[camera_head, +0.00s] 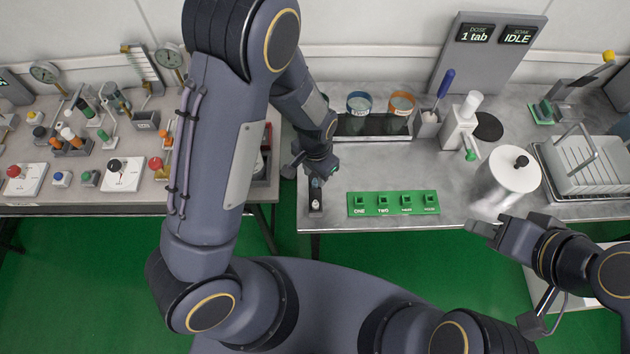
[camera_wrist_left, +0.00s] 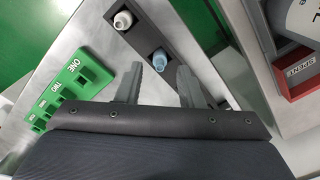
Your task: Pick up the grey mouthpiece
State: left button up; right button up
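The pale grey mouthpiece (camera_wrist_left: 123,20) stands in a dark narrow holder (camera_wrist_left: 140,35), at the end farther from my left gripper in the left wrist view. A light blue mouthpiece (camera_wrist_left: 160,58) stands in the same holder, closer to the fingers. In the head view the pale piece (camera_head: 315,205) shows at the holder's front end. My left gripper (camera_wrist_left: 160,82) is open, with nothing between its fingers. In the head view the left gripper (camera_head: 313,174) is over the back part of the holder. My right gripper (camera_head: 480,232) is by the table's front edge at right, away from the holder.
A green rack (camera_head: 393,203) with labelled slots lies right of the holder. A red-edged tray (camera_wrist_left: 300,75) marked SPENT is on the other side. Two jars (camera_head: 360,103) stand behind. A white cylinder (camera_head: 510,180) stands at right. Bare tabletop lies behind the green rack.

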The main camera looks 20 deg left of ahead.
pick_arm(q)
jog(key=shift+f, duration=0.65)
grip_shut()
jog(key=shift+r, duration=0.1)
